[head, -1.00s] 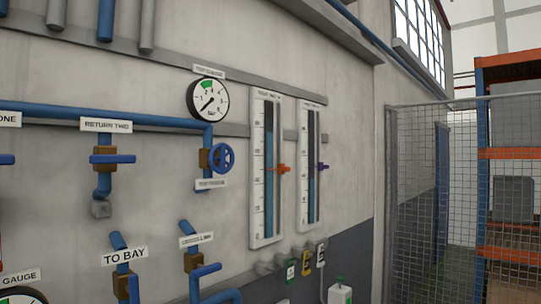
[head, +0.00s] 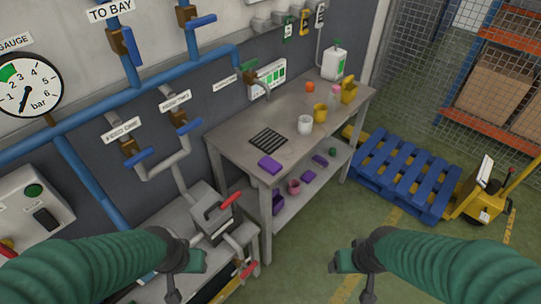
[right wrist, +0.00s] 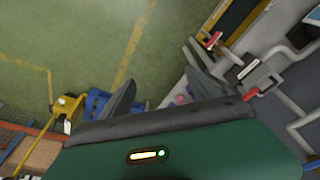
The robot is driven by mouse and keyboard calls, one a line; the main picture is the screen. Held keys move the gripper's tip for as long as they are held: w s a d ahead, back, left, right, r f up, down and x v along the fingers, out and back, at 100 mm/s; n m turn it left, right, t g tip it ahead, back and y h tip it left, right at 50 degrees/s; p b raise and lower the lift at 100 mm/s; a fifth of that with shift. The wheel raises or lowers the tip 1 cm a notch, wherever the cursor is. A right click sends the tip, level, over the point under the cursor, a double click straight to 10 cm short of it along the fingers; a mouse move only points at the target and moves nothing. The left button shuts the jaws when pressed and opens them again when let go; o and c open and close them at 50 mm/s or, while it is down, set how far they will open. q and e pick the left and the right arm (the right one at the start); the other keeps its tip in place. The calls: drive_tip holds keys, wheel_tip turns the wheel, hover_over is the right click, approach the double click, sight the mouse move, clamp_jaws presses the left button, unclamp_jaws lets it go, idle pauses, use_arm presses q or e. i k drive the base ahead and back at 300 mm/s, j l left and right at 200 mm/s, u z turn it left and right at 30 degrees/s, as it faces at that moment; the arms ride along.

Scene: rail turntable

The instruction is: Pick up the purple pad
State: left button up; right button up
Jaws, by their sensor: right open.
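The purple pad (head: 269,164) lies flat on the near edge of the grey workbench top (head: 230,135), just in front of a black slatted mat (head: 268,140). My left gripper (head: 187,280) is open and empty at the lower left of the head view, by the lower bench. My right gripper (head: 351,280) is open and empty at the lower right, over the floor. Both are well apart from the pad. The right wrist view shows the open right jaws (right wrist: 160,88) with small purple and pink things between them, too small to tell which.
A white cup (head: 305,125), yellow mug (head: 320,113), orange ball (head: 310,87) and white bottle (head: 334,65) stand on the bench. Its lower shelf holds a pink cup (head: 293,187) and other purple things (head: 309,176). A blue pallet (head: 405,175) and yellow pallet truck (head: 480,205) stand right.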

sight(268, 164)
drive_tip(key=i+l+u, duration=0.3)
drive_tip(key=i+l, duration=0.15)
drive_tip(key=l, duration=0.2)
drive_tip(key=i+l+u, duration=0.15)
drive_tip(key=l, duration=0.25)
drive_tip(key=i+l+u, duration=0.1)
drive_tip(key=i+l, duration=0.15)
drive_tip(key=l, duration=0.15)
drive_tip(key=i+l+u, duration=0.15)
drive_tip(key=l, duration=0.25)
drive_tip(key=i+l+u, duration=0.15)
drive_tip(key=l, duration=0.3)
drive_tip(key=i+l+u, duration=0.15)
drive_tip(key=l, duration=0.25)
drive_tip(key=i+l+u, duration=0.15)
drive_tip(key=l, duration=0.3)
